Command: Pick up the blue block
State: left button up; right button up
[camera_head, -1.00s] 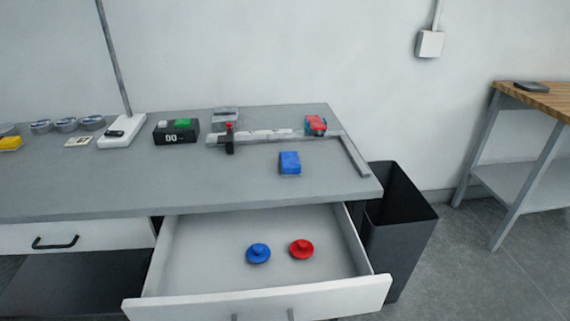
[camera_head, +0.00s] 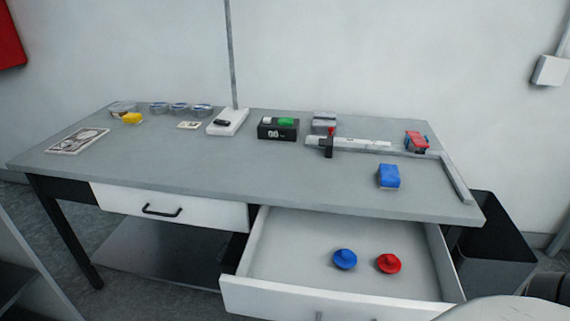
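The blue block (camera_head: 389,176) lies on the grey tabletop (camera_head: 230,170), towards the right end of the table and behind the open drawer. Nothing covers it and nothing touches it from above. Neither of my grippers shows in the head view.
The open drawer (camera_head: 262,294) juts out below the table and holds a blue knob (camera_head: 344,259) and a red knob (camera_head: 388,263). A caliper-like tool (camera_head: 350,143), a red and blue item (camera_head: 416,142) and a black timer box (camera_head: 278,129) stand behind the block. A dark bin (camera_head: 490,245) is at right.

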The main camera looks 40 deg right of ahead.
aim_at(390, 177)
jog(key=u, duration=1.75)
jog(key=k, duration=1.5)
jog(key=z, duration=1.7)
